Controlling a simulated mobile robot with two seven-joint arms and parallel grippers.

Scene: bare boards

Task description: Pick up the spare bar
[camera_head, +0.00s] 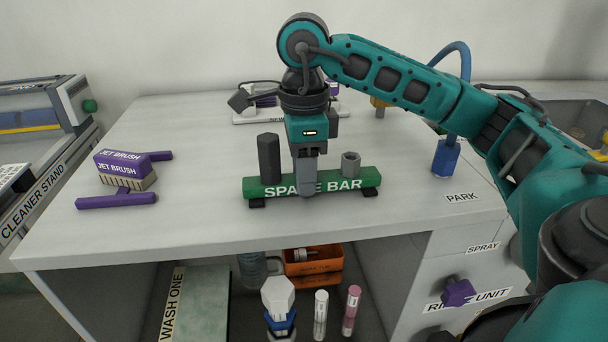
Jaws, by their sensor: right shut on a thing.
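The spare bar (345,181) is a green bar with white lettering, resting on black feet near the front of the white table (180,217). A dark hexagonal post (268,158) stands at its left part and a grey hexagonal nut-like piece (350,164) at its right part. My right gripper (307,187) points down at the middle of the bar and is shut on it, its near finger covering part of the lettering. The far finger is hidden. I cannot see a gap under the feet. My left gripper is not in view.
Purple jet brushes (121,166) lie at the left of the table. A blue spray piece (446,158) with a hose stands at the right, by the PARK label. A shelf below holds bottles (320,314) and an orange crate (313,267). The table's front middle is clear.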

